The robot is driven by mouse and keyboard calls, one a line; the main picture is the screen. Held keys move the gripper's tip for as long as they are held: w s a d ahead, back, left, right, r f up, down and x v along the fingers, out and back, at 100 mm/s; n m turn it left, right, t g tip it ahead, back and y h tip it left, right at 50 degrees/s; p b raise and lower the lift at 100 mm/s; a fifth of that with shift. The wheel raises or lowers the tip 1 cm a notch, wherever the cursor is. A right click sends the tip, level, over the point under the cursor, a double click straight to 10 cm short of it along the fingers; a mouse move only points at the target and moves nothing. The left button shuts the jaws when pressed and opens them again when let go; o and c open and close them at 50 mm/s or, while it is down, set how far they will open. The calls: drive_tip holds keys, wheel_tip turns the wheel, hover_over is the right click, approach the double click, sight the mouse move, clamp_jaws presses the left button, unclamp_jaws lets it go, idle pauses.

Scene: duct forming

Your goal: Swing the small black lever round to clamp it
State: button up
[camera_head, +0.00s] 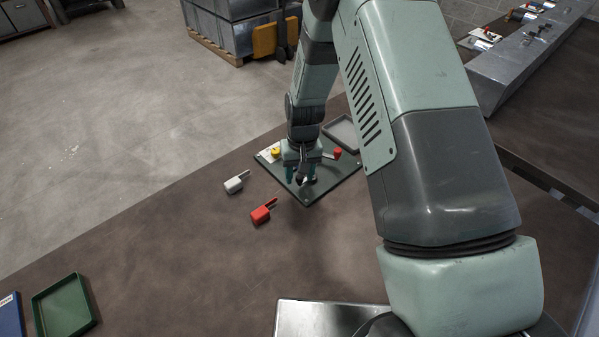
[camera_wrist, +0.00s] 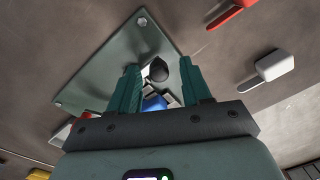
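A dark green plate (camera_head: 340,176) lies on the brown table and carries small fittings. My gripper (camera_head: 300,178) points down over its near part. In the wrist view my gripper (camera_wrist: 161,72) has its two teal fingers apart. The small black lever (camera_wrist: 158,69) shows as a rounded dark end between the fingertips, nearer the right finger. I cannot tell whether either finger touches it. A blue part (camera_wrist: 154,103) and pale metal pieces sit between the fingers and are partly hidden by the gripper. In the head view only a little black shows at the fingertips.
A yellow knob (camera_head: 275,151) and a red-ended fitting (camera_head: 337,153) are on the plate. A white handled piece (camera_head: 235,183) and a red one (camera_head: 261,214) lie loose to its left. A grey tray (camera_head: 343,132) stands behind; a green tray (camera_head: 64,306) is at lower left.

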drive_tip(key=shift+r, duration=0.15)
wheel_tip(320, 180, up, 11)
drive_tip(key=shift+d+f, duration=0.2)
drive_tip(key=shift+d, duration=0.05)
drive_tip(key=shift+w, duration=0.1)
idle(0.3)
wheel_tip(320, 180, up, 13)
drive_tip(key=t, duration=0.2)
hover_over(302, 176)
drive_tip(key=s+d, duration=0.3)
drive_tip(key=d, duration=0.1)
drive_tip(key=s+d+r+m+t, duration=0.1)
drive_tip(key=s+d+r, duration=0.45)
drive_tip(key=r, duration=0.35)
drive_tip(key=s+d+r+m+t, duration=0.1)
drive_tip(key=s+d+r, duration=0.1)
drive_tip(key=s, duration=0.6)
drive_tip(key=s+d+r+m+t, duration=0.1)
drive_tip(key=s+d+r, duration=0.2)
drive_tip(key=s, duration=0.6)
drive_tip(key=shift+s+r+t+h, duration=0.2)
drive_tip(key=shift+r+t+h, duration=0.15)
drive_tip(key=shift+r, duration=0.5)
